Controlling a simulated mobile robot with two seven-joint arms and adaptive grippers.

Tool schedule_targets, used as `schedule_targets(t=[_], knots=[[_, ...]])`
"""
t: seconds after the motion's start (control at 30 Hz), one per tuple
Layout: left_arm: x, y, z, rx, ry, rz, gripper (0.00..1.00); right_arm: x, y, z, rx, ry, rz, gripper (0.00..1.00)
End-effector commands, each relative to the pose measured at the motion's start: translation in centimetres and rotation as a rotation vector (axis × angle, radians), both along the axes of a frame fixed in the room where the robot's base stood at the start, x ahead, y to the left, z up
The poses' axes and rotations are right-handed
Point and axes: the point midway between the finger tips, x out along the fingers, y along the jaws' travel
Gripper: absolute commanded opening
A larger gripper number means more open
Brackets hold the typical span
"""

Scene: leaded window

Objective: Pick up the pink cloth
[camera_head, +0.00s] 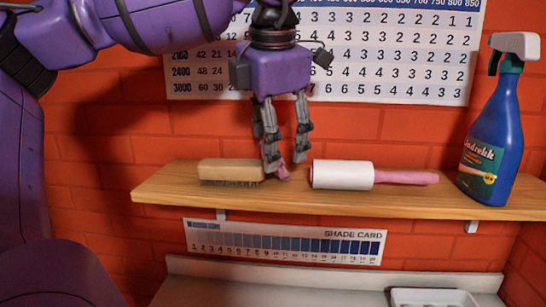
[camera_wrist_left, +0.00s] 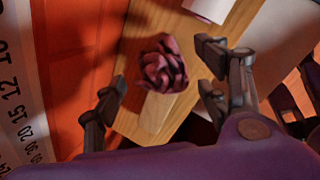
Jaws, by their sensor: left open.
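The pink cloth (camera_head: 283,173) is a small crumpled bundle on the wooden shelf, between the brush and the lint roller. In the left wrist view the cloth (camera_wrist_left: 163,68) looks dark pink and folded, and it lies in the gap between the spread fingers. My left gripper (camera_head: 286,156) points down just above the shelf, open, with its fingertips around the cloth's position. In the head view the fingers partly cover the cloth. I cannot tell whether a finger touches it. My right gripper is in neither view.
The wooden shelf (camera_head: 400,201) holds a brush (camera_head: 229,171) close left of the cloth, a lint roller (camera_head: 343,174) close right, and a blue spray bottle (camera_head: 490,140) at the right end. A brick wall with a chart (camera_head: 400,50) stands behind. A white tray (camera_head: 433,298) is below.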

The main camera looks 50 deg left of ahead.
Motion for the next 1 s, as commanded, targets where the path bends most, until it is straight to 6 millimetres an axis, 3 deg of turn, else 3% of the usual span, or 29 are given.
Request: schedule_targets(t=[0.17,0.4,0.63,1.0], knots=[[0.4,0.5,-1.8,0.001,-0.001,-0.001,0.67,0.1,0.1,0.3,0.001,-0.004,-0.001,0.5],[0.4,0.5,-2.0,0.001,-0.001,0.0,0.67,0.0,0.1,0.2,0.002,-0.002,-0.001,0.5],[0.4,0.5,-2.0,0.001,-0.001,0.0,0.39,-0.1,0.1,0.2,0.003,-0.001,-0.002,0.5],[0.4,0.5,-2.0,0.001,-0.001,0.0,0.35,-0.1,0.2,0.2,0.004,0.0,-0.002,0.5]])
